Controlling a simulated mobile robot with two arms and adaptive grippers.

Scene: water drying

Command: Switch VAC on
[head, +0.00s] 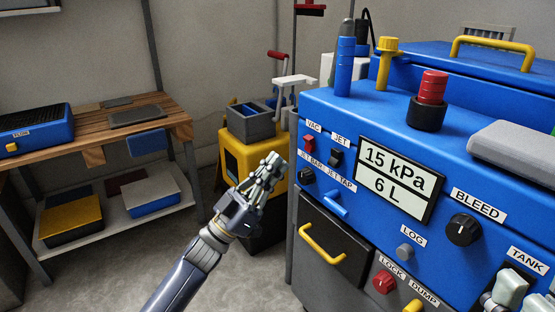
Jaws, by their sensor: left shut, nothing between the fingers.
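The VAC switch (309,145) is a small red rocker under the VAC label, at the upper left of the blue machine's front panel. I cannot tell which way it is tipped. My left gripper (273,162) is shut and empty, in front of the panel, a little left of and below the VAC switch in the head view. A gap shows between them.
A black JET switch (336,158) sits right of VAC, with a blue JET TAP lever (334,203) below. The display (395,180) reads 15 kPa and 6 L. A BLEED knob (464,230) and a yellow drawer handle (322,245) are nearby. A wooden bench (165,115) stands left.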

